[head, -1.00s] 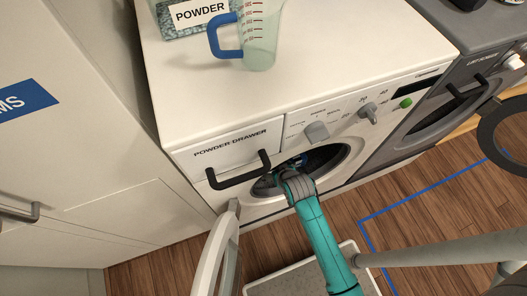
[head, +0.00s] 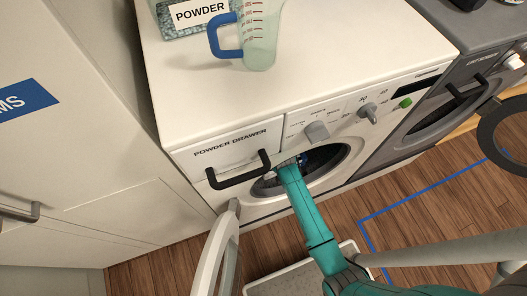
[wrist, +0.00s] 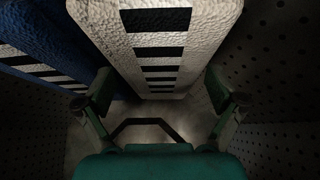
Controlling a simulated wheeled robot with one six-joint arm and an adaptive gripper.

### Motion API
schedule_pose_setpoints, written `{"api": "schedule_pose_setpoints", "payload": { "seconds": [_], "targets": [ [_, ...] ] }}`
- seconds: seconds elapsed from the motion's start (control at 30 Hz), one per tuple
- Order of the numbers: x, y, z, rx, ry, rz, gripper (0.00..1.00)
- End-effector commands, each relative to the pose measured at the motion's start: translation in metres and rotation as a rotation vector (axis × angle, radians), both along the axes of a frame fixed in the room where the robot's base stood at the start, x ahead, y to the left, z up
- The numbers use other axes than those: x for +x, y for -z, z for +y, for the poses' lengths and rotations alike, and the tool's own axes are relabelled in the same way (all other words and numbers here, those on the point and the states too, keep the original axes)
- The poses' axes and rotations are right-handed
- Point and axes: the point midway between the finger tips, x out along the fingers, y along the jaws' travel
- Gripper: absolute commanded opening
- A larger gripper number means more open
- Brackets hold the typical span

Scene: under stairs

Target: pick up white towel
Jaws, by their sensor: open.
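In the wrist view, the white towel (wrist: 195,40) stands ahead with a column of black bars down its face. Its lower end comes down between the two fingers of my gripper (wrist: 160,100), which is open. The fingers are on either side of that end; I cannot tell whether they touch it. A blue towel-like cloth (wrist: 75,42) with a striped white band lies to its left. In the head view, my teal arm reaches into the washer's round door opening (head: 335,160), which hides my gripper and the towel.
The dark, perforated drum wall (wrist: 285,75) surrounds my gripper closely. The washer's open door (head: 215,255) stands left of my arm. A black drawer handle (head: 238,172) juts out above the opening. A jug (head: 262,35) stands on top.

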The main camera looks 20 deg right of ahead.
Motion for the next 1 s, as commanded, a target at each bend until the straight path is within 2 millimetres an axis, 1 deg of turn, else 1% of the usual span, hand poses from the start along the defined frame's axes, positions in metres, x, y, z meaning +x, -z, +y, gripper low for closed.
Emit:
{"api": "schedule_pose_setpoints", "payload": {
  "seconds": [0.2, 0.33, 0.43, 0.67, 0.77, 0.8, 0.87, 0.9, 1.0],
  "targets": [
    [0.019, 0.022, 0.002, 0.000, 0.000, 0.002, 0.94],
    [0.025, 0.033, 0.001, 0.000, 0.000, 0.001, 0.94],
    [0.027, 0.037, 0.001, 0.000, 0.000, 0.001, 0.94],
    [0.028, 0.037, 0.001, 0.000, 0.000, 0.000, 0.94],
    [0.028, 0.037, 0.001, 0.000, 0.000, 0.000, 0.72],
    [0.028, 0.037, 0.001, 0.000, 0.000, 0.000, 0.62],
    [0.028, 0.037, 0.001, 0.000, 0.000, 0.000, 0.47],
    [0.028, 0.037, 0.001, 0.000, 0.000, -0.001, 0.43],
    [0.028, 0.037, 0.001, 0.000, 0.000, 0.000, 0.43]
  ]
}}
